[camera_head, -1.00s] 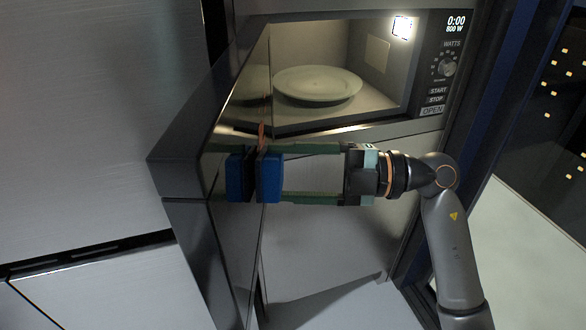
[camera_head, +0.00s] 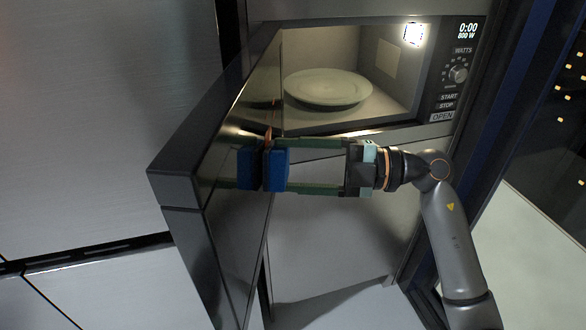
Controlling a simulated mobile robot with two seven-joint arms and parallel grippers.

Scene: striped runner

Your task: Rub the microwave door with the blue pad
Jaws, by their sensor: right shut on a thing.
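The microwave door (camera_head: 232,225) stands swung open at centre left, its glossy dark face turned towards the right. The blue pad (camera_head: 276,171) is upright, held close against this face. Its mirror image shows in the door just left of it. Pad and reflection almost meet, but I cannot tell for certain whether the pad touches. My right gripper (camera_head: 285,168) reaches in from the right, its two long green fingers shut on the pad. A thin orange-brown strip stands above the pad. My left gripper is not in view.
The lit microwave cavity (camera_head: 345,50) holds a white plate (camera_head: 327,88). The control panel (camera_head: 458,70) is on its right. Grey cabinet fronts (camera_head: 90,110) fill the left. A dark frame (camera_head: 500,130) stands right of my arm. Space below my gripper is clear.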

